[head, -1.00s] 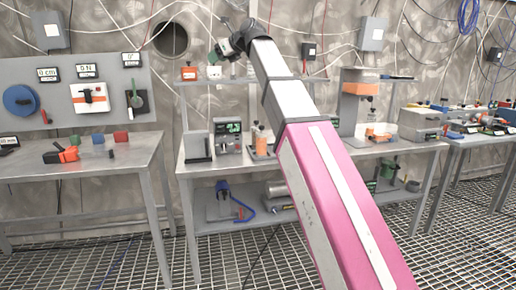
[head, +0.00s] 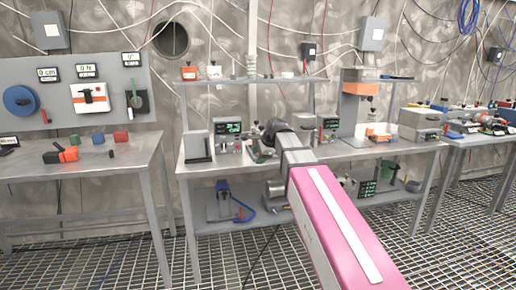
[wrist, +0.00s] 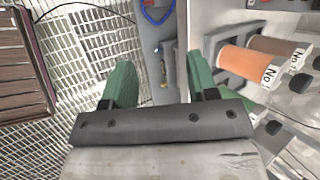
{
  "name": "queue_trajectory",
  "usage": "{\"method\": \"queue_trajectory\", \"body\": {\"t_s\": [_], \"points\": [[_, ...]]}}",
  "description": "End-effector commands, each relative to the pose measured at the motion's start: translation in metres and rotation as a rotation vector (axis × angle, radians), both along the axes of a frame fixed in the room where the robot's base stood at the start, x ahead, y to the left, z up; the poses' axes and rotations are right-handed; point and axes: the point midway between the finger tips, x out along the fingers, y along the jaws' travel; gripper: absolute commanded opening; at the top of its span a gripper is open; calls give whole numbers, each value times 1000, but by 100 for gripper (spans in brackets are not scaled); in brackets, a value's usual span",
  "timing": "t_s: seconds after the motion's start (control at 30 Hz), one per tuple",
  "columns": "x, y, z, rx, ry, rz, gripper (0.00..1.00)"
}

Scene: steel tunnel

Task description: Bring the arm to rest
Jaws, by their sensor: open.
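My gripper shows in the wrist view (wrist: 160,85) with two green fingers standing wide apart. Nothing is between them; past them lie grating floor and the edge of a grey bench. In the head view my arm reaches forward, and its dark wrist end (head: 262,140) is near the middle bench (head: 225,165), around the height of its top. The fingertips are too small to make out there.
In the wrist view an orange spool (wrist: 245,65) is close to the right finger. In the head view a green-lit instrument (head: 228,133) stands left of my wrist. The left table (head: 100,165) holds small coloured blocks. The grating floor (head: 240,265) between the benches is clear.

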Motion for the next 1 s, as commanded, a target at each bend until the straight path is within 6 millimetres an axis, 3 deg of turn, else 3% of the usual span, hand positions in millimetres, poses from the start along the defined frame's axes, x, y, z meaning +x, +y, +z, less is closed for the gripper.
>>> {"method": "queue_trajectory", "body": {"t_s": [0.03,0.1,0.5,0.8,1.0], "points": [[-10,-12,-25,-47,2,37,53],[-19,-27,-54,-113,-1,101,53],[-95,-106,-203,-439,31,524,53],[-173,-158,-291,-595,91,896,53],[-212,-179,-324,-640,122,1086,53]]}}
